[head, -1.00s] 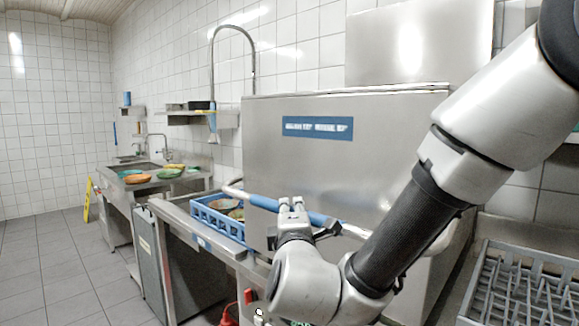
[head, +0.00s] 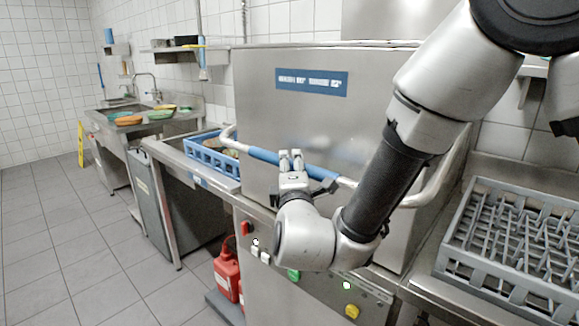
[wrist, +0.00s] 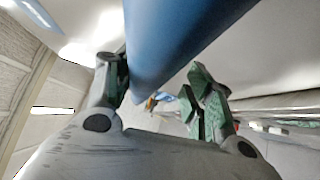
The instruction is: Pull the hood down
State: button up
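The hood (head: 300,120) is a large steel box with a blue label in the middle of the head view. Its bar handle (head: 262,155) has a blue grip and runs across the hood's front. My gripper (head: 291,160) is at the blue grip, fingers pointing up.
A blue basket (head: 203,160) stands on the counter left of the hood. A grey dish rack (head: 455,250) is on the right. A sink counter (head: 100,117) with coloured bowls is at the back left. Red canisters (head: 226,272) stand below.

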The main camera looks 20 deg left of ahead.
jog(key=shift+r, duration=0.15)
dwell(0.4)
jog(key=shift+s, duration=0.4)
jog(key=v, duration=1.1)
jog(key=shift+d, duration=0.25)
